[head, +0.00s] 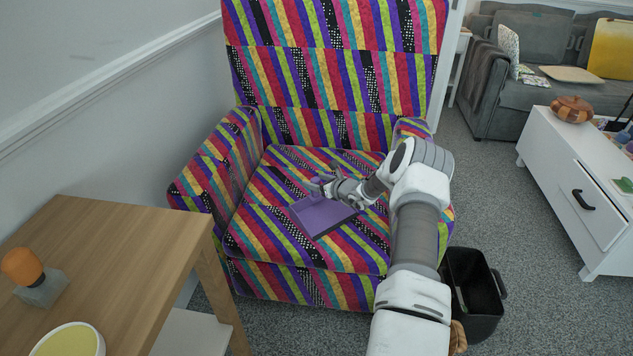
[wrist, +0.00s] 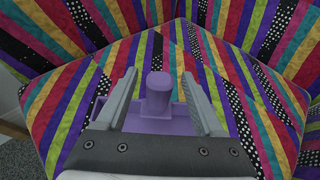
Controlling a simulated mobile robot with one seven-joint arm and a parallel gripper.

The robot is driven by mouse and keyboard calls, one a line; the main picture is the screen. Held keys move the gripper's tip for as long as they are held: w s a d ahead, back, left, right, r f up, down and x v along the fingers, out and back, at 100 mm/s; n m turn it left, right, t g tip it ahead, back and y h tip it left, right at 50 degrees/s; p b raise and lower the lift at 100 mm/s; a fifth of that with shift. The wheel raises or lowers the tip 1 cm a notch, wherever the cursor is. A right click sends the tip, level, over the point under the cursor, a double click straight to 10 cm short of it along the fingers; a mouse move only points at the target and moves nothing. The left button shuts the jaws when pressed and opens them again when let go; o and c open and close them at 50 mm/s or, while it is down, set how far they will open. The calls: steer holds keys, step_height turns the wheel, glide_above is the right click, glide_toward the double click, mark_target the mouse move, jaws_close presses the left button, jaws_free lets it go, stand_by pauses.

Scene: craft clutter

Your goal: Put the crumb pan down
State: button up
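The purple crumb pan (head: 322,217) lies on the striped seat of the armchair (head: 262,238), toward its front. In the head view my gripper (head: 318,186) is at the pan's back edge, low over the seat. In the wrist view my gripper (wrist: 158,74) is open, with one finger on each side of the pan's upright handle (wrist: 158,95). A gap shows between the handle and each finger. The gripper's body hides much of the pan in the wrist view.
The armchair's arms and backrest enclose the seat. A wooden table (head: 130,255) stands at the left with an orange-topped item (head: 22,268) and a yellow bowl (head: 70,342). A black bin (head: 478,290) is at the right. Bare seat surrounds the pan.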

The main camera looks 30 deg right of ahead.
steer(key=shift+s+r+p, duration=0.2)
steer(key=shift+r+p, duration=0.15)
steer(key=p+v, duration=0.3)
steer(key=v, duration=0.8)
steer(key=shift+s, duration=0.3)
